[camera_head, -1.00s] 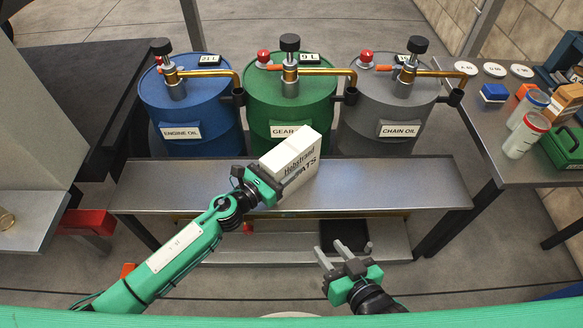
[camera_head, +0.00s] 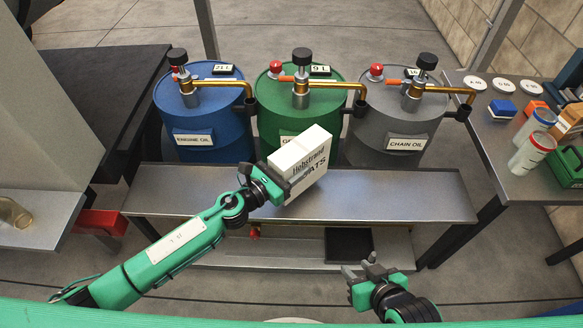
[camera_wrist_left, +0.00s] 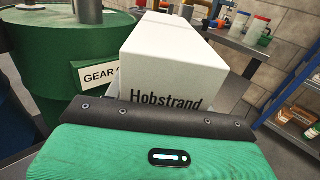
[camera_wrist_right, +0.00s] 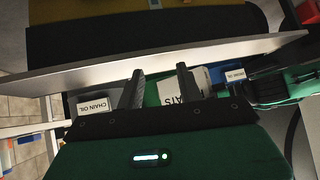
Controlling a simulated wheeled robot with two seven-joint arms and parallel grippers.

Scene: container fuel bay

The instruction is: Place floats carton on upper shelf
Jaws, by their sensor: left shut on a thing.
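The white floats carton (camera_head: 302,163), lettered "Hobstrand" and "ATS", is held by my left gripper (camera_head: 277,184), shut on its near lower end. The carton sits tilted over the upper shelf (camera_head: 400,198), a grey steel board; I cannot tell whether it touches it. In the left wrist view, the carton (camera_wrist_left: 170,65) fills the middle beyond the jaws. My right gripper (camera_head: 358,267) is open and empty, in front of the lower shelf. Its two fingers stand apart in the right wrist view (camera_wrist_right: 159,80).
Blue, green and grey oil drums (camera_head: 205,130) with taps stand right behind the upper shelf. A dark mat (camera_head: 349,243) lies on the lower shelf (camera_head: 285,252). A side table (camera_head: 490,130) with jars and boxes stands at right. The upper shelf's right part is clear.

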